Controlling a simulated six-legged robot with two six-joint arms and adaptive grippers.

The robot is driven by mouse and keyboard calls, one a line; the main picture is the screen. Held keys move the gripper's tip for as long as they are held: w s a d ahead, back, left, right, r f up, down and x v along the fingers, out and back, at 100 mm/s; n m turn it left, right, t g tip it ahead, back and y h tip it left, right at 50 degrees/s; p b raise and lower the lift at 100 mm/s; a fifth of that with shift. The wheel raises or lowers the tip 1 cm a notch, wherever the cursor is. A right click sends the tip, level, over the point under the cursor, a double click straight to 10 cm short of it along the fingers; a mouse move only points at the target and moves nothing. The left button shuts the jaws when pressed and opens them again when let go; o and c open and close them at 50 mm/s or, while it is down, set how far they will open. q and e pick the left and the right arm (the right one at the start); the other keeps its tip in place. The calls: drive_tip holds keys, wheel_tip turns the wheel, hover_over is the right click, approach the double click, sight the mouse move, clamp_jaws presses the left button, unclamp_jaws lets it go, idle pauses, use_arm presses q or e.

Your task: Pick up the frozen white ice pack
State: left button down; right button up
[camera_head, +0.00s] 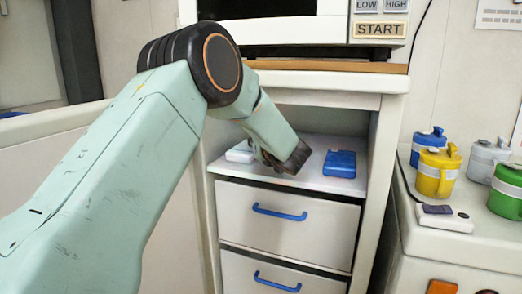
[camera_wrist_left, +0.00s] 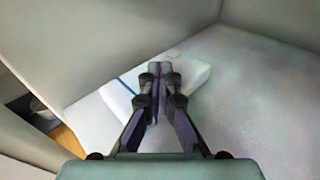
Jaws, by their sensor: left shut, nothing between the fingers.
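The white ice pack (camera_head: 241,152) lies on the open shelf of the cabinet, at the left side, in the head view. In the left wrist view the white pack (camera_wrist_left: 124,98), with a blue line across it, lies behind the fingers and is partly hidden by them. My left gripper (camera_head: 284,168) reaches into the shelf just right of the pack; its fingers are partly hidden by the wrist in the head view. In the left wrist view the gripper (camera_wrist_left: 160,68) has its fingertips together with nothing between them, over the pack. My right gripper is not in view.
A blue pack (camera_head: 340,163) lies on the same shelf (camera_head: 317,182) to the right. Cabinet walls enclose the shelf, with a microwave above and drawers with blue handles (camera_head: 279,212) below. Several lidded cups, including a yellow one (camera_head: 436,173), stand on the right counter (camera_head: 440,236).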

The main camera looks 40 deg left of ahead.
use_arm(q)
drive_tip(key=shift+s+a+f+b, duration=0.1)
drive_tip(key=shift+f+b, duration=0.2)
drive_tip(key=shift+f, duration=0.15)
drive_tip(key=shift+s+a+f+b, duration=0.1)
drive_tip(key=shift+f+b, duration=0.15)
drive_tip(key=shift+f, duration=0.2)
drive_tip(key=shift+w+d, duration=0.1)
drive_tip(key=shift+d, duration=0.15)
drive_tip(key=shift+f, duration=0.1)
drive_tip(key=shift+a, duration=0.1)
